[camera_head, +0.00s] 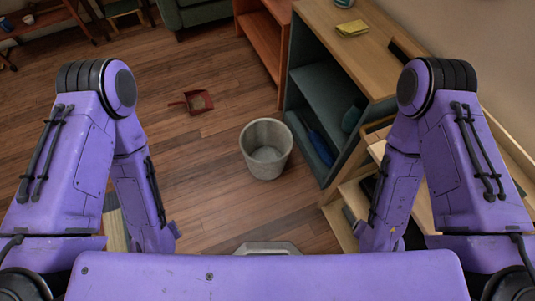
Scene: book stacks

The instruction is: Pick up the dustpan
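A small red dustpan (198,102) lies on the wooden floor ahead, left of centre, with its handle pointing left. It is apart from everything around it. My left arm comes in from the left and bends down, ending near the floor area left of centre; its gripper fingers are not clearly visible. My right arm bends down beside the shelf on the right; its gripper fingers are also not clearly visible. Both arms are well short of the dustpan.
A grey bin (266,148) stands on the floor right of the dustpan. A wooden shelf unit (330,75) with dark compartments stands at right, a yellow item (352,29) on top. A reddish shelf (264,38) and a green sofa (195,12) are behind. Floor around the dustpan is clear.

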